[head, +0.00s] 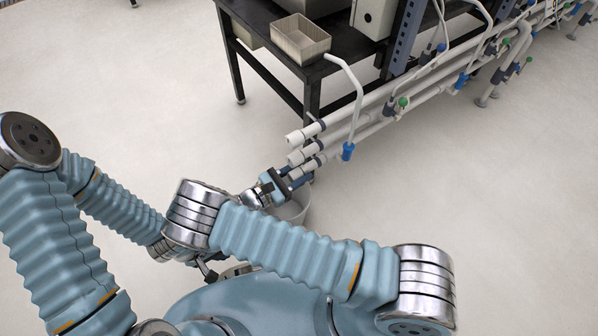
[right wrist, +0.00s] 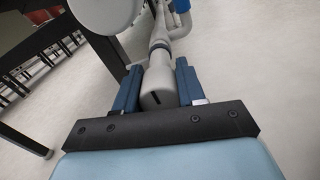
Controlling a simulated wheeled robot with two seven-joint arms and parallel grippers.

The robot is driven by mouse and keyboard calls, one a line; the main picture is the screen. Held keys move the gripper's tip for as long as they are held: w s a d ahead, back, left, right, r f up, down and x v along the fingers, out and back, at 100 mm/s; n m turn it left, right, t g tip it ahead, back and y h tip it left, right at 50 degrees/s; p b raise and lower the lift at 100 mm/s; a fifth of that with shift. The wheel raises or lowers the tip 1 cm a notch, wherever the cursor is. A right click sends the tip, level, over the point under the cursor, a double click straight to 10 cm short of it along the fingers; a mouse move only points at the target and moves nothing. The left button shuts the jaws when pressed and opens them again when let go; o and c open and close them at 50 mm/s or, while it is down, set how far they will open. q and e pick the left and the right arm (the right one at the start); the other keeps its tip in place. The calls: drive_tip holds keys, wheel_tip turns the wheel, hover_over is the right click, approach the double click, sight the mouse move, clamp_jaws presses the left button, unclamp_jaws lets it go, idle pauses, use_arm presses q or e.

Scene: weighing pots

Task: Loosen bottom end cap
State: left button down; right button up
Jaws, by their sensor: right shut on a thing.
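Three white pipes end one above the other beside the dark table. The bottom end cap (head: 297,173) is pale and sits on the lowest pipe's end. My right gripper (head: 284,181) is at this cap, with a blue finger on each side. In the right wrist view, the cap (right wrist: 158,92) is between the two fingers, its slotted round face toward me, and the gripper is shut on it. The top cap (head: 295,137) and middle cap (head: 297,156) are just above. My left arm folds in from the left; its gripper is mostly hidden behind my right arm.
A dark table (head: 345,66) with an open beige box (head: 300,40) stands behind. A blue-ended bent pipe (head: 348,151) hangs nearby. The floor at left and right is clear.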

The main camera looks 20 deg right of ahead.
drive_tip(key=c, duration=0.4)
drive_tip(key=shift+n, duration=0.3)
drive_tip(key=n, duration=0.5)
drive_tip(key=shift+n+p, duration=0.3)
drive_tip(key=n, duration=0.6)
drive_tip(key=shift+a, duration=0.1)
drive_tip(key=n, duration=0.6)
drive_tip(key=shift+w+f+n, duration=0.1)
drive_tip(key=shift+n, duration=0.3)
drive_tip(key=n, duration=0.5)
drive_tip(key=shift+n, duration=0.3)
